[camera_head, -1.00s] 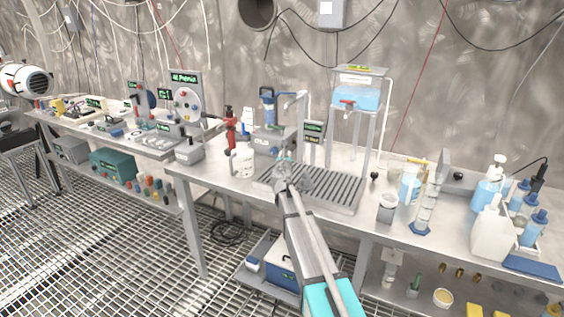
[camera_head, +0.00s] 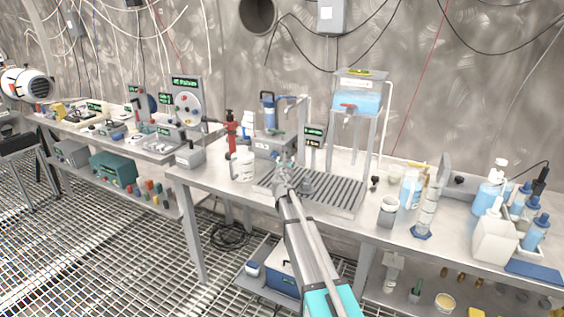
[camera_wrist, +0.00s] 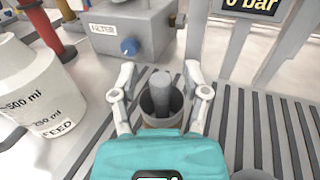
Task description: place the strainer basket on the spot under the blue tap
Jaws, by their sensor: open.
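My gripper (camera_wrist: 160,72) is open, its fingers either side of a small grey cup with a dark inside and a grey upright piece (camera_wrist: 160,103). This looks like the strainer basket, but I cannot be sure. Whether the fingers touch it is unclear. In the head view my gripper (camera_head: 284,168) is over the left part of the slatted drain tray (camera_head: 335,193) and hides the cup. The spot under the tap is not distinguishable.
A white measuring jug (camera_wrist: 28,90) stands left of the gripper. A pressure display (camera_head: 314,137) rises behind the tray. A tank with a red tap (camera_head: 347,105) stands on legs at the back. A small grey object (camera_head: 306,184) is on the tray, right of my gripper.

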